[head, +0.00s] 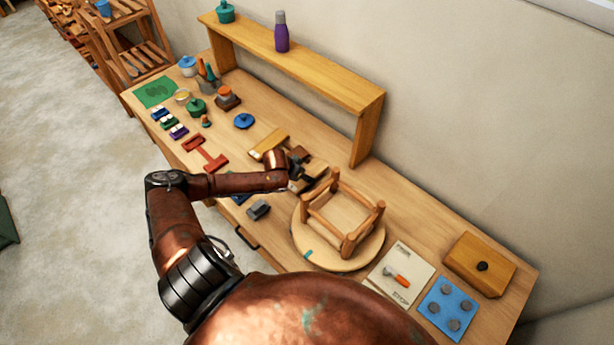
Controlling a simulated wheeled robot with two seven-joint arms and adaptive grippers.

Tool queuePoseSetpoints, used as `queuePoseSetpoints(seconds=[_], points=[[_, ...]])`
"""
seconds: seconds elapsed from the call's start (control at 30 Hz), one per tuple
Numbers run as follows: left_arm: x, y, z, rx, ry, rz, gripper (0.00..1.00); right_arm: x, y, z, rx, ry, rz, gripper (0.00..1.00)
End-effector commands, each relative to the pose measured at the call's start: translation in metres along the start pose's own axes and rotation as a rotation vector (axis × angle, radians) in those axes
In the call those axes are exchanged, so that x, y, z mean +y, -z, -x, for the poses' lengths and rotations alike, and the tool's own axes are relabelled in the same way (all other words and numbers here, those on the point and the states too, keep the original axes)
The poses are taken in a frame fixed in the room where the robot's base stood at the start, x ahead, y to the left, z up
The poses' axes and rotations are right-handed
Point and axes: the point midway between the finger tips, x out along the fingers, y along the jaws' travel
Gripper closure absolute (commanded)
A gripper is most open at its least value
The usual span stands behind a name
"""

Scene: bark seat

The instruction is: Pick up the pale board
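My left gripper (303,170) reaches in from the left over the middle of the bench, with its dark fingers by some small wooden pieces. It is too small and partly covered to tell whether it is open or shut. A flat cream board (402,275) with printed marks and an orange-handled tool on it lies at the front right, apart from the gripper. A yellowish wood piece (266,146) lies just behind the gripper's wrist. I cannot tell for certain which is the pale board. My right gripper is not in view.
A wooden stool frame (340,218) stands on a round turntable (308,262) right of the gripper. A raised shelf (300,72) runs along the wall. A blue tray (447,308) and a wooden box (480,262) are at the right. Jars and red pieces (206,153) lie left.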

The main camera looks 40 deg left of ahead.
Motion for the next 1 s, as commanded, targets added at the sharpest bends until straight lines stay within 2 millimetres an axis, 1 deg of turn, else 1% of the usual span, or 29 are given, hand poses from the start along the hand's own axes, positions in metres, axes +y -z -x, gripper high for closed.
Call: queuePoseSetpoints(seconds=[0.03, 0.13, 0.47, 0.57, 0.63, 0.7, 0.77, 0.93, 0.97, 1.0], points=[[0.000, 0.000, 0.000, 0.000, 0.000, 0.000, 0.73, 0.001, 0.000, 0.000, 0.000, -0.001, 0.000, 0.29], [0.000, 0.000, 0.000, 0.000, 0.000, 0.000, 0.80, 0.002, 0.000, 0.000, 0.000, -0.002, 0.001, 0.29], [0.000, 0.003, 0.003, 0.002, 0.000, 0.000, 0.80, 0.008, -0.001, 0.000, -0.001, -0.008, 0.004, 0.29], [-0.001, 0.007, 0.009, 0.003, 0.000, 0.000, 0.80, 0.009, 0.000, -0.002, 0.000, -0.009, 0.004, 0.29], [-0.001, 0.011, 0.016, 0.003, 0.001, -0.002, 0.80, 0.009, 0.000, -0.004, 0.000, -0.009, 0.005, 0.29], [-0.001, 0.019, 0.028, 0.005, 0.001, -0.002, 0.80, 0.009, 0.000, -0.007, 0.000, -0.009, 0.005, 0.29], [-0.006, 0.013, 0.045, -0.001, 0.004, -0.003, 0.80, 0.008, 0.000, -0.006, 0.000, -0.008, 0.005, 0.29], [-0.016, 0.007, 0.102, -0.003, 0.005, -0.006, 0.80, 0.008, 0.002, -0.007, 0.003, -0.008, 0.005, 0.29], [-0.017, 0.004, 0.110, -0.005, 0.004, -0.005, 0.80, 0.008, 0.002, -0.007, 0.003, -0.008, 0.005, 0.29], [-0.021, -0.004, 0.116, -0.007, 0.005, -0.002, 0.80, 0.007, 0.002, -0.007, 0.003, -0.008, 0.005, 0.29]])
